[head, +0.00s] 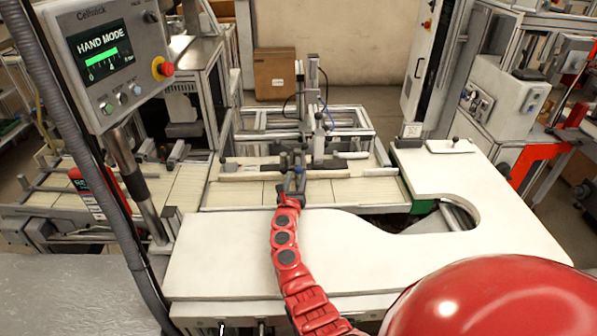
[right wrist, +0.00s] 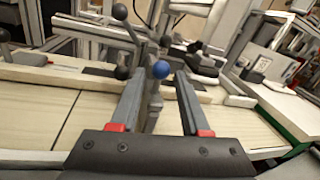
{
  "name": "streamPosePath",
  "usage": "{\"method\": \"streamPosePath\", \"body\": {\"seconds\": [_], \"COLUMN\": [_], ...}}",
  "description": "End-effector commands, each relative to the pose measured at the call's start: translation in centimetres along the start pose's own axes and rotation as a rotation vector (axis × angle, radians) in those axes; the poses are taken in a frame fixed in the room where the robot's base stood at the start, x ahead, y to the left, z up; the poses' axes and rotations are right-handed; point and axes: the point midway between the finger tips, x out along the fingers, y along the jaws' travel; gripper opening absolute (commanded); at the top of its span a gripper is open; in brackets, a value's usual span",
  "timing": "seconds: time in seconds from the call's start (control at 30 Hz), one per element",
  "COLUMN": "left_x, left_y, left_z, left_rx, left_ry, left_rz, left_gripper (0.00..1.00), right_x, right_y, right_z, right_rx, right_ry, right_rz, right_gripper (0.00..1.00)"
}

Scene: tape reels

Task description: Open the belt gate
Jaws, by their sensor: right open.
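The belt gate appears to be the bar assembly across the pale slatted belt (head: 238,192); its exact outline is hard to tell. A blue ball knob (right wrist: 161,69) on a metal stem stands at it, near the middle of the right wrist view. My right gripper (head: 292,178) reaches over the belt's near edge. Its two fingers are open, and in the right wrist view the knob shows between their tips, apparently just beyond them. I cannot tell whether a finger touches the stem. In the head view the gripper partly hides this spot. My left gripper is not in view.
Black ball knobs (right wrist: 123,73) stand close left of the blue one. A white worktop (head: 215,255) with a curved cutout lies in front of the belt. A control panel (head: 108,60) reading HAND MODE stands at left. A cardboard box (head: 275,75) is behind.

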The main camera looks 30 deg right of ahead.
Motion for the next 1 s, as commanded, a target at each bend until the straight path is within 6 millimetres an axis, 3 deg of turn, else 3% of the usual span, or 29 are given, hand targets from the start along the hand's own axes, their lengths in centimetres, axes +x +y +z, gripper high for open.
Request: {"method": "streamPosePath", "body": {"seconds": [0.1, 0.3, 0.7, 0.73, 1.0], "left_x": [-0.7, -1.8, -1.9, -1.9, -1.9], "left_y": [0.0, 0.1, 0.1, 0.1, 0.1], "left_z": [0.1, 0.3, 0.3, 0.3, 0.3], "left_rx": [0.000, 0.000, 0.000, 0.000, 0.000], "left_ry": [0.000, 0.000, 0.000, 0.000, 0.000], "left_rz": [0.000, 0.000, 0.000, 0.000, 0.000], "left_gripper": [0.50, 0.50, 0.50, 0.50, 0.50], "right_x": [1.9, 3.8, 4.4, 4.4, 4.4], "right_y": [-0.1, 0.0, -0.1, -0.1, -0.1], "right_z": [-0.1, -0.2, -0.2, -0.2, -0.2], "right_rx": [0.000, 0.000, 0.000, 0.000, 0.000], "right_ry": [0.001, 0.000, 0.004, 0.004, 0.004], "right_rz": [-0.004, -0.003, -0.002, -0.002, -0.002], "right_gripper": [0.46, 0.46, 0.46, 0.44, 0.00]}}
